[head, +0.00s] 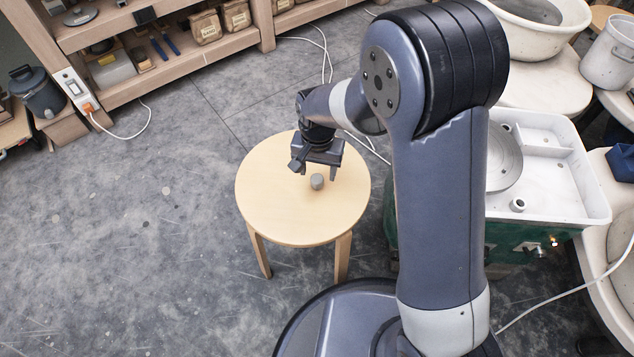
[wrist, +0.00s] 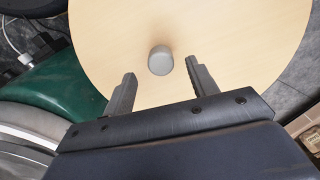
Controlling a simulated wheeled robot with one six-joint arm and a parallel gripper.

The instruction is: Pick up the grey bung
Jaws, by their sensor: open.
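The grey bung (head: 317,182) stands on the round light-wood stool (head: 275,215), a little to the right of the middle of its top in the head view. My gripper (head: 318,175) is open and empty, over the stool close to the bung. Its two fingers (wrist: 158,68) show apart in the wrist view, with no contact on the bung visible. The exact height of the fingers above the stool top is hard to tell.
A white wheel basin (head: 560,180) on a green body stands right of the stool, behind my arm. Wooden shelves (head: 200,60) with pots and tools line the back. White cables (head: 328,60) lie on the floor. The grey floor (head: 130,230) at left is clear.

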